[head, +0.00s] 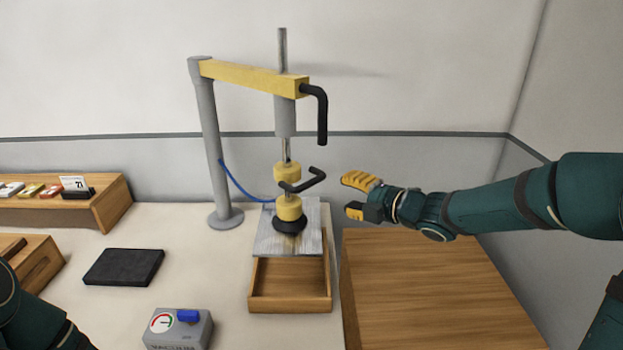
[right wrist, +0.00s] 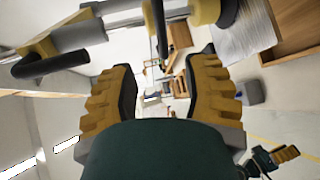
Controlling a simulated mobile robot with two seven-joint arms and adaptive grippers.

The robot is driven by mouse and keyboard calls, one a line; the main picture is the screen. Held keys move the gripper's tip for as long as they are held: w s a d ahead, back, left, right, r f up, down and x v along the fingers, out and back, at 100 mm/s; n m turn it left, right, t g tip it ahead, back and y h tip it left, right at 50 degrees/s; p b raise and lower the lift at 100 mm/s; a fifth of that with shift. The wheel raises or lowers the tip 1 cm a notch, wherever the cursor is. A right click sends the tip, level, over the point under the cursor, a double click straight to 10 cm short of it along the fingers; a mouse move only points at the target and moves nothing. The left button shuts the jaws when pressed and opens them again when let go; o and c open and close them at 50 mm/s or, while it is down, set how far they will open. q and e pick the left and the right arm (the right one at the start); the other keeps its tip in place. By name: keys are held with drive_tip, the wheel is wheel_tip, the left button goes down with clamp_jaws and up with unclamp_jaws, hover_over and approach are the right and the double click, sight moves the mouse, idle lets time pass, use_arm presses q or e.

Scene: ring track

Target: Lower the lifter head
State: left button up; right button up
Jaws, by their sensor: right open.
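The lifter stands on the table with a grey post and a yellow boom (head: 250,77). A metal shaft (head: 283,45) runs down through the boom to the lifter head (head: 289,208), which has yellow blocks, a black bent handle (head: 305,181) and a black cup at the bottom. The cup is over a grey slab (head: 268,243); I cannot tell whether they touch. My right gripper (head: 358,196) is open and empty, right of the handle and apart from it. In the right wrist view its fingers (right wrist: 165,95) are spread. A small gripper, likely my left (right wrist: 280,160), shows there, its opening unclear.
The slab lies over the back of a wooden tray (head: 290,305). A black crank (head: 321,115) hangs from the boom's end. A grey box with a gauge and blue switch (head: 180,330) and a black pad (head: 123,267) are at left. A wooden surface (head: 430,290) lies below my right arm.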

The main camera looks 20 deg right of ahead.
sight(312, 184)
drive_tip(key=x, duration=1.3)
drive_tip(key=shift+w+a+f, duration=0.1)
drive_tip(key=shift+a+f, duration=0.05)
clamp_jaws()
